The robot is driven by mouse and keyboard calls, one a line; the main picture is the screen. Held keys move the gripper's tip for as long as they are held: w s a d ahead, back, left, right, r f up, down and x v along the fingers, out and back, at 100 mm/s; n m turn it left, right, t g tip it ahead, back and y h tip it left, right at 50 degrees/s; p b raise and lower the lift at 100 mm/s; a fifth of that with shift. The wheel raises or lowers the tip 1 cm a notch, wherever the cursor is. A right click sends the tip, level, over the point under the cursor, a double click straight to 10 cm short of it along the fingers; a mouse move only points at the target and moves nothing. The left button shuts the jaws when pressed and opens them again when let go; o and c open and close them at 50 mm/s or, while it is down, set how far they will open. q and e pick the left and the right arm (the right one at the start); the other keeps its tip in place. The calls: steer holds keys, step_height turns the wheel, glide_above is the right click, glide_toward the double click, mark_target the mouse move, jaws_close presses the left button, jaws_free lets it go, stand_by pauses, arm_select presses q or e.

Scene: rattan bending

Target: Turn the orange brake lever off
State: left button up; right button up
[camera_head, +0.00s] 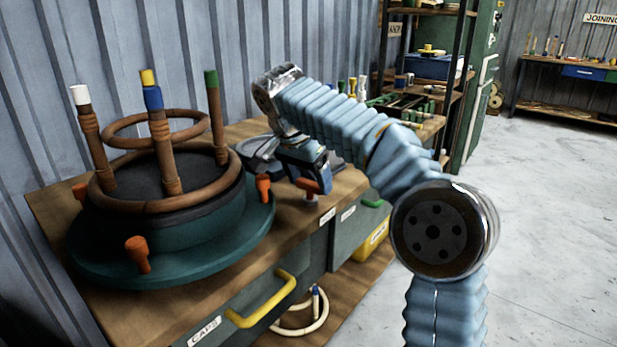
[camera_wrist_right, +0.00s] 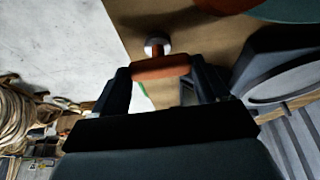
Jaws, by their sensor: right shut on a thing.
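The orange brake lever (camera_head: 307,187) is at the table's front edge, right of the turntable. In the wrist view the lever (camera_wrist_right: 160,67) lies across between the two dark fingers of my right gripper (camera_wrist_right: 160,72), beside a round silver mount (camera_wrist_right: 157,44). My right gripper (camera_head: 311,178) is shut on the lever. Its fingers partly hide the lever in the head view. My left gripper is not in view.
A teal turntable (camera_head: 190,275) with orange knobs carries a rattan ring frame and upright posts with white, blue and green ends. The wooden bench (camera_head: 300,228) has drawers, one with a yellow handle (camera_head: 262,303). A shelf stands behind, and open floor lies to the right.

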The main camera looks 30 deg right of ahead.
steer(key=n, duration=0.2)
steer(key=n+t, duration=0.1)
steer(key=n, duration=0.1)
steer(key=shift+s+d+t+y, duration=0.15)
steer(key=shift+t+y, duration=0.15)
steer(key=shift+y, duration=0.1)
steer(key=n+y+p, duration=0.1)
steer(key=n, duration=0.3)
steer(key=shift+r+t, duration=0.1)
steer(key=shift+t, duration=0.3)
steer(key=n+y+p, duration=0.2)
steer(key=n, duration=0.3)
steer(key=shift+d, duration=0.2)
steer(key=shift+d+n+y, duration=0.1)
steer(key=shift+n+y, duration=0.8)
steer(key=shift+n, duration=1.2)
steer(key=o, duration=1.1)
steer(key=shift+c, duration=0.2)
